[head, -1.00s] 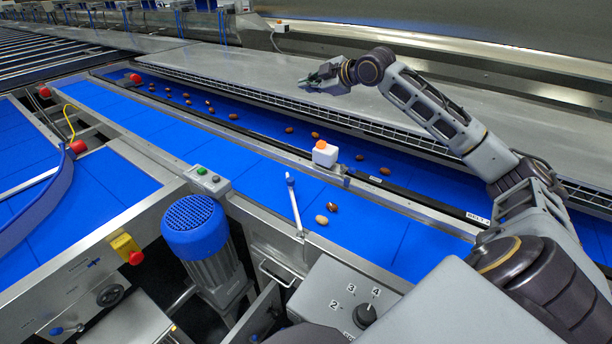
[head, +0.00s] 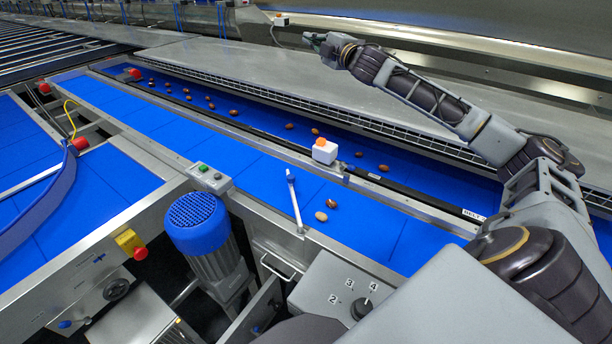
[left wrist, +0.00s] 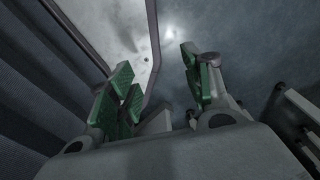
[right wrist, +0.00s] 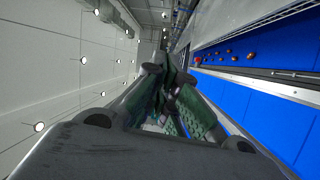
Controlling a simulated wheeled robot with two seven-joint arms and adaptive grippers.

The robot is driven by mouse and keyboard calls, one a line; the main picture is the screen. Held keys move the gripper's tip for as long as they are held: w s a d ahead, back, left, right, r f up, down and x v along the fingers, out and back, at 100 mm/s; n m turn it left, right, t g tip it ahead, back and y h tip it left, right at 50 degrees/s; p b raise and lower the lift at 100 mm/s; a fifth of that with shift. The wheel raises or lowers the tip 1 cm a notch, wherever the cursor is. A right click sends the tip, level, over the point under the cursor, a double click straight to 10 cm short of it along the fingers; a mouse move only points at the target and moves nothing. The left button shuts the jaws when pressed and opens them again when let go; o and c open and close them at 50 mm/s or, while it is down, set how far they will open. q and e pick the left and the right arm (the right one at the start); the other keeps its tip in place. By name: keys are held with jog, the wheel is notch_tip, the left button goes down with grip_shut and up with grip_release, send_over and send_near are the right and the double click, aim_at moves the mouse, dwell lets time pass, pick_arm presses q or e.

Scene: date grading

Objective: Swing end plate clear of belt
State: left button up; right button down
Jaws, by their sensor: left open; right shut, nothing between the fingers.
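A narrow pale plate (head: 294,205) with a blue upper tip reaches from the front rail over the near blue belt (head: 250,175); it may be the end plate, but I cannot tell for sure. Two dates (head: 320,216) lie on the belt just right of it. My right gripper (head: 316,40) is far beyond it, above the grey deck behind the belts. In the right wrist view its fingers (right wrist: 172,95) are shut and empty. My left gripper is outside the head view; in the left wrist view its green-padded fingers (left wrist: 160,82) are apart with nothing between them.
A white box with an orange top (head: 324,151) sits on the rail between the belts. A blue motor (head: 198,225) and a dial panel (head: 340,290) stand in front. A curved blue guide (head: 45,205) is at left. Several dates dot the far belt (head: 260,122).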

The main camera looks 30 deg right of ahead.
jog(key=s+a+f+n+g+y, duration=0.2)
jog(key=a+f+n+g+y, duration=0.25)
jog(key=a+f, duration=0.2)
jog(key=s+a+f+n+g+y, duration=0.3)
jog(key=a+f+n+y, duration=0.15)
jog(key=a+f, duration=0.2)
pick_arm(q)
jog(key=shift+s+a+f, duration=0.1)
jog(key=shift+s+f, duration=0.2)
jog(key=shift+s, duration=0.65)
jog(key=shift+s+a+f, duration=0.15)
jog(key=shift+s+f, duration=0.1)
jog(key=shift+s, duration=0.65)
jog(key=shift+s+a+f, duration=0.1)
jog(key=shift+s+f, duration=0.2)
jog(key=shift+s, duration=0.65)
pick_arm(e)
jog(key=s+d+f+m+g+h, duration=0.3)
jog(key=s+d+f+m+g, duration=0.1)
jog(key=f+m, duration=0.3)
jog(key=s+d+f+m+g+h, duration=0.2)
jog(key=s+d+f+m+g, duration=0.2)
jog(key=s+f+m, duration=0.3)
jog(key=shift+s+f+g+h, duration=0.15)
jog(key=shift+f+g+h, duration=0.35)
jog(key=shift+f, duration=0.6)
pick_arm(q)
jog(key=shift+f, duration=0.1)
pick_arm(e)
jog(key=shift+f, duration=0.15)
